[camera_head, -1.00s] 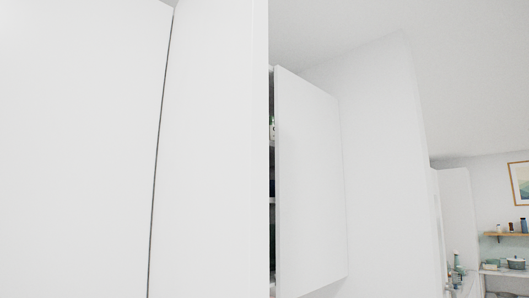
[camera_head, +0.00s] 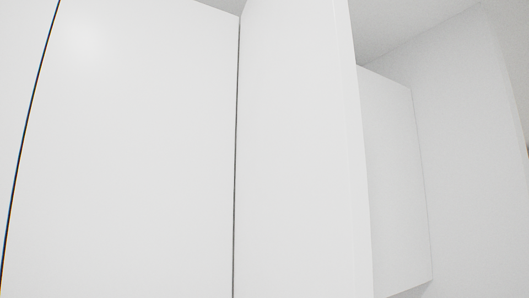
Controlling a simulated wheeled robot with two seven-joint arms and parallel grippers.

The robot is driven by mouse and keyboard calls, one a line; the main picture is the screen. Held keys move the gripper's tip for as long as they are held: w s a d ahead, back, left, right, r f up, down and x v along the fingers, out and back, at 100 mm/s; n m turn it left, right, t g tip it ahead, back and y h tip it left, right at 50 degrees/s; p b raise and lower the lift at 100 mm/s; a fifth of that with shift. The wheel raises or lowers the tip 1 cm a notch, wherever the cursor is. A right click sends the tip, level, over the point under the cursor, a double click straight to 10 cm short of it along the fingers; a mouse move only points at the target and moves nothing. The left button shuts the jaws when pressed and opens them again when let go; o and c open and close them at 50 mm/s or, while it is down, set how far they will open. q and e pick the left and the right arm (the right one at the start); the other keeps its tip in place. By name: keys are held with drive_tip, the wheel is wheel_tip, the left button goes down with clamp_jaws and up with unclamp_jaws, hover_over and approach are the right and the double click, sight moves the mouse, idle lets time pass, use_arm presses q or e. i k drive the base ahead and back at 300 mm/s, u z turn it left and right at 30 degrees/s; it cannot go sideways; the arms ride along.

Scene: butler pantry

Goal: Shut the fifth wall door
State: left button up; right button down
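A white wall door (camera_head: 395,185) shows at the right, past the edge of a nearer white cabinet panel (camera_head: 295,150). It appears to be the fifth wall door, though I cannot tell the numbering from here. The near panel hides the door's left part and whatever is behind it, so I cannot tell from this view how far it stands open. Neither of my grippers is in view.
Tall white cabinet fronts fill the left and middle, with a large flat front (camera_head: 135,150) bounded by dark narrow gaps. A plain white wall (camera_head: 465,160) stands beyond the door at the right. No floor or counter shows.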

sight(303, 229)
drive_tip(key=z, duration=1.4)
drive_tip(key=k, duration=0.9)
drive_tip(key=u, duration=0.6)
